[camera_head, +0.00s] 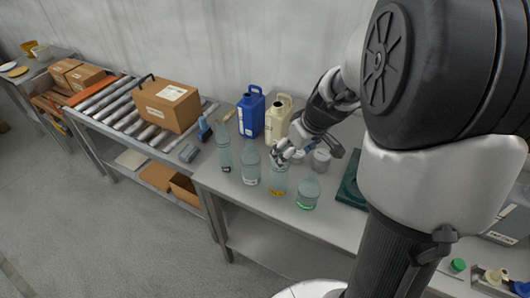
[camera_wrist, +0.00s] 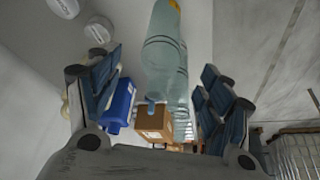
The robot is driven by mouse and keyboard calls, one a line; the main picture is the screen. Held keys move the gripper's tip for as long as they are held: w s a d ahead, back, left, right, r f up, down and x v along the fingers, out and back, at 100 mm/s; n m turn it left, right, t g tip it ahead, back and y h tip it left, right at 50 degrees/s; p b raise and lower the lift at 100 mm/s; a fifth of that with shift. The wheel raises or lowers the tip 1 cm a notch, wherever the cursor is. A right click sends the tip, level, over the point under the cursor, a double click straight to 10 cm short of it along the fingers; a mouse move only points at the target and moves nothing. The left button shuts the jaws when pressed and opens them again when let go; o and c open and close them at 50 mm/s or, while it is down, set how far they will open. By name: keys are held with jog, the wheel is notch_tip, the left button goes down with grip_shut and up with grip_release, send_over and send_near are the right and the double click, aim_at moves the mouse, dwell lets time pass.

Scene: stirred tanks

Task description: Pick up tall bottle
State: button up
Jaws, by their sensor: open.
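Several clear bottles stand upright in a row on the grey table. The tallest, a slim bottle (camera_head: 223,147), is at the left end; to its right are a clear bottle (camera_head: 250,164), a bottle with orange liquid (camera_head: 279,180) and a rounder flask with green liquid (camera_head: 309,193). My gripper (camera_head: 281,156) is open, at the upper part of the orange-liquid bottle. In the wrist view a clear bottle (camera_wrist: 165,62) with orange at its base shows between the open fingers. Other clear bottles overlap behind it. I cannot tell if a finger touches it.
A blue jug (camera_head: 251,114) and a cream jug (camera_head: 277,120) stand behind the bottles. White-lidded jars (camera_head: 321,158) and a dark green tray (camera_head: 352,188) lie to the right. A cardboard box (camera_head: 166,106) sits on the roller conveyor at left. The table's front edge is close to the bottles.

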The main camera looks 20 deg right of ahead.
aim_at(280, 171)
jog(key=b+x, duration=0.3)
jog(key=x, duration=0.7)
jog(key=shift+a+f, duration=0.2)
jog(key=shift+f, duration=0.15)
jog(key=shift+w, duration=0.1)
jog(key=shift+c, duration=0.3)
jog(key=c, duration=1.1)
